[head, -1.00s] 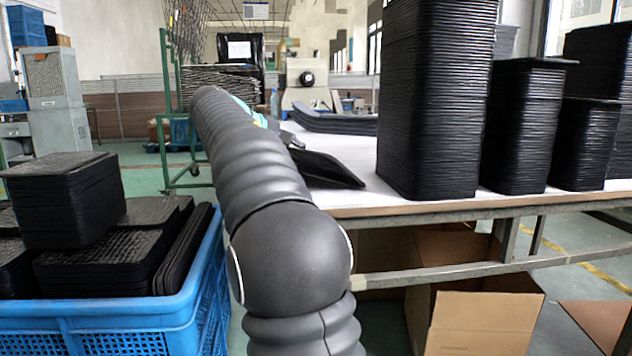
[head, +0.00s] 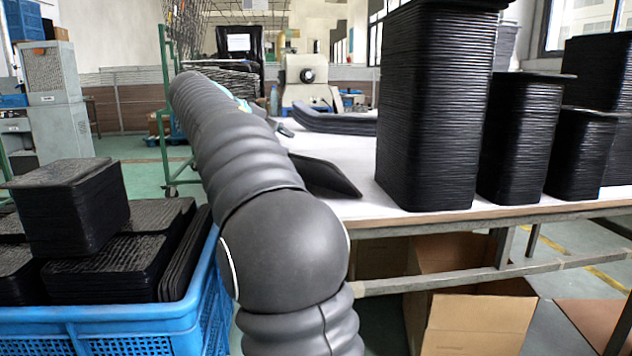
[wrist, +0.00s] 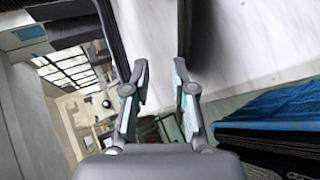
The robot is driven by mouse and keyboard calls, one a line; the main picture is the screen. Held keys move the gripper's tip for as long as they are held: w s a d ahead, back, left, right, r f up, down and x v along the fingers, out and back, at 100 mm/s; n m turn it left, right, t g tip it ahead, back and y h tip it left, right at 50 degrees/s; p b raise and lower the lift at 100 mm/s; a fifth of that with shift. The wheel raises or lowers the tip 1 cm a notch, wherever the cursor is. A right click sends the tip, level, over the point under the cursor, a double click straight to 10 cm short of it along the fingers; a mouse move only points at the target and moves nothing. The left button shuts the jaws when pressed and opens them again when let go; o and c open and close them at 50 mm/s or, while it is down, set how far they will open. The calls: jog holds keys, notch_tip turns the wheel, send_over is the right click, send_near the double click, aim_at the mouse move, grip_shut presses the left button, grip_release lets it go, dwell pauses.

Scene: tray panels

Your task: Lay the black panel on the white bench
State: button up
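The black panel (head: 328,178) is at the left end of the white bench (head: 362,158), slanting down to the right. Its far left part is hidden behind my arm, and I cannot tell whether it lies flat. In the wrist view my gripper (wrist: 160,66) has its two fingers apart, with a clear gap between them. A thin dark strip (wrist: 183,28), seemingly the panel edge-on, runs up from beside the right fingertip. In the head view my gripper is mostly hidden by my arm, beyond the panel.
A tall stack of black panels (head: 435,110) stands right of the panel, with shorter stacks (head: 525,135) beyond. Curved dark panels (head: 335,119) lie farther back. A blue crate (head: 120,318) of panels is at left. Cardboard boxes (head: 475,325) are under the bench.

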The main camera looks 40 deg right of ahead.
jog(key=r, duration=0.1)
jog(key=a+r+p, duration=0.1)
jog(key=shift+r, duration=0.3)
jog(key=shift+s, duration=0.1)
jog(key=s+a+f+t+y, duration=0.2)
jog(key=s+a+f+y, duration=0.4)
jog(key=s+a+f, duration=0.7)
jog(key=s+a+f+m+t+y, duration=0.1)
jog(key=s+a+f+y, duration=0.5)
jog(key=s+a+f, duration=0.7)
jog(key=s+f+t+p, duration=0.1)
jog(key=s+f, duration=0.1)
jog(key=s, duration=0.1)
jog(key=shift+s+f, duration=0.2)
